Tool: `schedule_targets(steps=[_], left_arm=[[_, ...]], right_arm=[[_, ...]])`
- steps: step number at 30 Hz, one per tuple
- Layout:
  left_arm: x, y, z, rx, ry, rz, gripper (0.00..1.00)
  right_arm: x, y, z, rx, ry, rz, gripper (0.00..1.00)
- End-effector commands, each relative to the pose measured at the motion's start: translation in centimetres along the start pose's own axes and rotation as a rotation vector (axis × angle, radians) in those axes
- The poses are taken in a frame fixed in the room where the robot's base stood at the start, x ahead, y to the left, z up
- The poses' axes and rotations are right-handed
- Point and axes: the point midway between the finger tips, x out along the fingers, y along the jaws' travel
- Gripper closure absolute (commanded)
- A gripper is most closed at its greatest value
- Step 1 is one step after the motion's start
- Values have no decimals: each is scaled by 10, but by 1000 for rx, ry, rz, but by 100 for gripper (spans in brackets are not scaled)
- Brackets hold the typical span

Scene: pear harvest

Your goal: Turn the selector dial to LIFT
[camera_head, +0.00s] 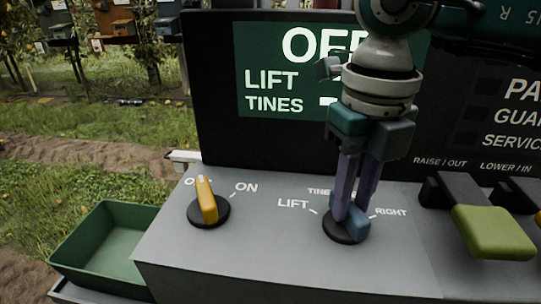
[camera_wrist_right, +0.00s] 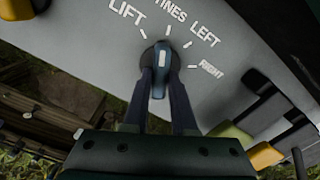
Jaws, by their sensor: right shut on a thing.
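The selector dial is a blue knob on a black round base (camera_head: 345,231) on the grey console top, with labels LIFT, TINES, LEFT and RIGHT around it. My right gripper (camera_head: 355,205) reaches down from above, its two fingers shut on the blue knob. In the right wrist view, the dial knob (camera_wrist_right: 161,72) sits between the fingertips of the right gripper (camera_wrist_right: 161,82). There its far end points up, close to the TINES tick and away from the LIFT tick. In the head view my gripper partly hides the dial and its labels. My left gripper is not in view.
A yellow switch (camera_head: 207,202) marked ON stands left of the dial. A green lever (camera_head: 490,232) stands to the right. A dark display (camera_head: 260,90) behind shows LIFT and TINES, partly covered by my arm. A green crate (camera_head: 105,245) is beside the console.

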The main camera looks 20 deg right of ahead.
Motion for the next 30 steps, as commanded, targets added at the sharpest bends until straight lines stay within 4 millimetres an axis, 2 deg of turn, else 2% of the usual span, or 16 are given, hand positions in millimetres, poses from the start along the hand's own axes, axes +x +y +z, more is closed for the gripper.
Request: schedule_targets(steps=[3, 15, 30], left_arm=[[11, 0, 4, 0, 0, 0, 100], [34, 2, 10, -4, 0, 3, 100], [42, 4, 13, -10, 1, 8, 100]], right_arm=[[2, 0, 0, -111, -2, 0, 100], [1, 0, 1, -428, -2, 1, 100], [-1, -1, 0, -577, -1, 2, 100]])
